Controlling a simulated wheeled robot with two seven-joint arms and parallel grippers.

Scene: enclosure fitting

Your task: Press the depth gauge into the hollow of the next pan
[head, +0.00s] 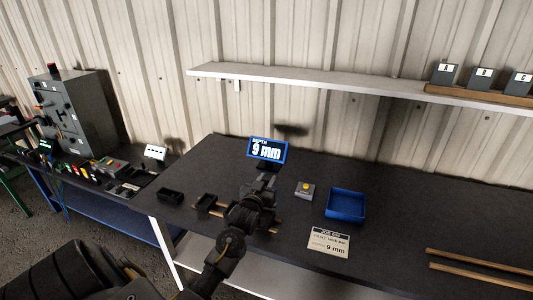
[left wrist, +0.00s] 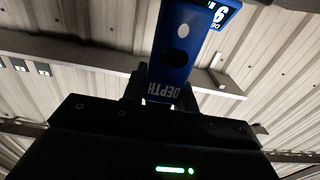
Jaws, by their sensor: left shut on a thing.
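My left gripper (head: 264,182) is shut on the blue depth gauge (head: 267,150) and holds it up over the dark bench. The gauge's display faces the head camera and reads "DEPTH 9 mm". In the left wrist view the gauge's blue body (left wrist: 176,50) stands up from between the jaws (left wrist: 158,98). A small dark pan (head: 207,201) sits left of the gripper on a wooden strip. Another dark pan (head: 171,196) lies farther left on the bench. My arm and gripper hide the middle of the strip. My right gripper is not in view.
A grey block with a yellow button (head: 305,191) and a blue tray (head: 346,204) stand right of the gripper. A job card (head: 328,242) reads "9 mm". Wooden rails (head: 480,262) lie at right. A shelf (head: 320,83) holds boxes A, B, C. The bench between tray and rails is clear.

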